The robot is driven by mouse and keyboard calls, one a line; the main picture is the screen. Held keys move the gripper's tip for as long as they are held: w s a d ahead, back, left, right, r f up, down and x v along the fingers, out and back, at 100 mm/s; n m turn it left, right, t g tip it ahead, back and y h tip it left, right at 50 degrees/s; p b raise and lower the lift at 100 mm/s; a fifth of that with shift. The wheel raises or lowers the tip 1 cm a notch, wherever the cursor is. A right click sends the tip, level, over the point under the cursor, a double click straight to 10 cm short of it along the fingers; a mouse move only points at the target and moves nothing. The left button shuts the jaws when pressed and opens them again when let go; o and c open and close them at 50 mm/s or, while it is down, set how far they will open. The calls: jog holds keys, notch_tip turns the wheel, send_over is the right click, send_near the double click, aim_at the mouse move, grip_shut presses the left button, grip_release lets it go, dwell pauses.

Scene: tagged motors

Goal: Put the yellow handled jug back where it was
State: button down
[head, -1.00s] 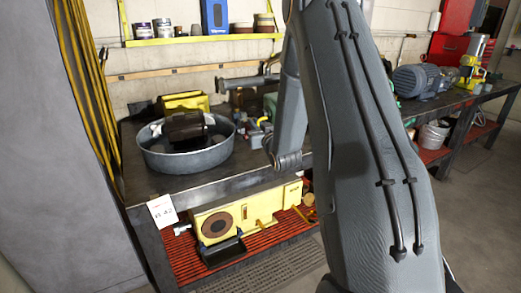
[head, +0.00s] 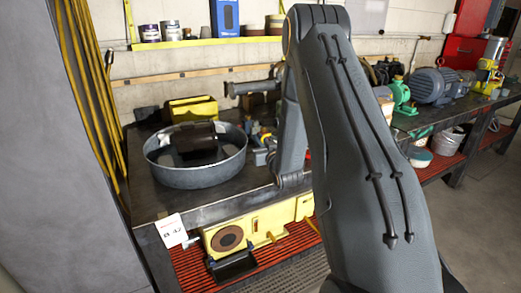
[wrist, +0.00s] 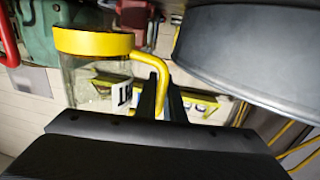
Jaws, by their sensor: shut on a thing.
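The yellow handled jug shows in the wrist view as a clear body (wrist: 95,85) with a yellow lid or rim and a yellow handle (wrist: 152,62) bending off to its right. My gripper (wrist: 168,92) is shut on the handle, with its two dark fingers close together at the handle's lower part. In the head view the gripper and the jug are not visible; my arm blocks much of the middle.
A round metal tub (head: 195,172) with a dark part in it stands on the left bench (head: 150,200). A blue-grey motor (head: 440,86) and a green machine (head: 402,96) stand farther right. A yellow shelf (head: 205,42) hangs behind.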

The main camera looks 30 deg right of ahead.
jog(key=shift+f+p, duration=0.65)
jog(key=shift+f, duration=1.55)
jog(key=shift+f, duration=0.15)
jog(key=c, duration=1.9)
grip_release()
jog(key=shift+o, duration=0.2)
